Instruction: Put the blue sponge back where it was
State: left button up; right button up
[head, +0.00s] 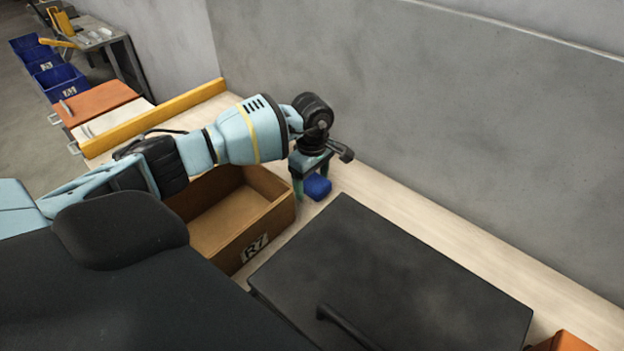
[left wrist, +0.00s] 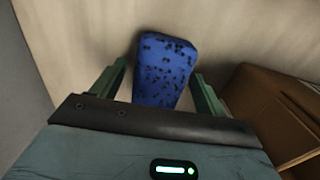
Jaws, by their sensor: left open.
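The blue sponge (head: 318,186) sits on the pale bench top, between the wooden box and the grey wall. My left gripper (head: 312,190) is over it, pointing down, with its fingers apart. In the left wrist view the sponge (left wrist: 165,70) is blue with dark pores and lies between the two green fingers of the left gripper (left wrist: 163,85). Gaps show beside the sponge, so the fingers do not look closed on it. The sponge's near end is hidden by the gripper body. My right gripper is not in view.
An open wooden box (head: 272,220) marked R7 stands just beside the sponge; it also shows in the left wrist view (left wrist: 262,100). A large dark lidded case (head: 395,285) is in front. The grey wall (head: 420,110) is close behind. Bare bench top runs along the wall.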

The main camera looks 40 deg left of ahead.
aim_at(311, 179)
pick_arm(q)
notch_tip(311, 179, up, 12)
jog(key=shift+r, duration=0.15)
dwell(0.4)
jog(key=shift+s, duration=0.1)
dwell(0.3)
